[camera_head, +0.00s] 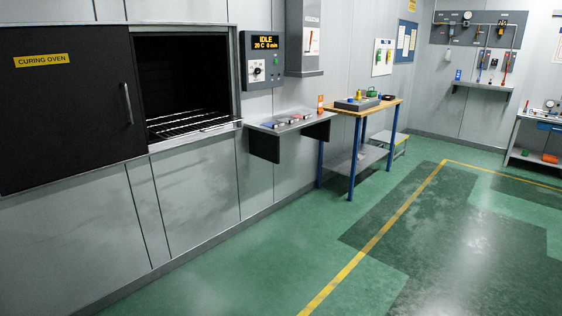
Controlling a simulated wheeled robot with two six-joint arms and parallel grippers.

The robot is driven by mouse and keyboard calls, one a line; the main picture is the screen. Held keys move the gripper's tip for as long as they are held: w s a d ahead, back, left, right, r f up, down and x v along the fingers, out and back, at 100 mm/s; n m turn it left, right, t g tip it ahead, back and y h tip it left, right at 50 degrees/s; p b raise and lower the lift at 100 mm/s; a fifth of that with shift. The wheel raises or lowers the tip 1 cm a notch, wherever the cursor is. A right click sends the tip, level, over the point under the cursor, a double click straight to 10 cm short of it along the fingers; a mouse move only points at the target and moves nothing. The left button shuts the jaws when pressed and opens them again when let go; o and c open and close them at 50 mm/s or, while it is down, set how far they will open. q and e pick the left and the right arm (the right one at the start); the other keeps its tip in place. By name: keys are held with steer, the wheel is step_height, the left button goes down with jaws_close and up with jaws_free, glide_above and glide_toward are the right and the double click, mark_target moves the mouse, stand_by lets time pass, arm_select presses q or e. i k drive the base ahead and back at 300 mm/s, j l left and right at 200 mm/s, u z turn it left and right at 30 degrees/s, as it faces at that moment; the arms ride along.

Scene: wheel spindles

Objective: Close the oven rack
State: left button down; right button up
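The curing oven (140,155) is set in the wall at the left. Its black sliding door (70,115), with a yellow "CURING OVEN" label and a vertical handle (128,103), stands to the left of the opening. The right part of the dark opening shows uncovered. The oven rack (190,122), a wire grid, lies low in the opening, its front edge near the sill. How far it sticks out is hard to tell. Neither of my grippers is in view.
A control panel (262,60) reading "IDLE" hangs right of the oven. Below it a wall shelf (290,124) juts out with small items on it. A wood-topped table (385,104) with blue legs stands further right. The green floor (270,265) in front is clear.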

mark_target(221, 125)
steer(key=i, duration=2.15)
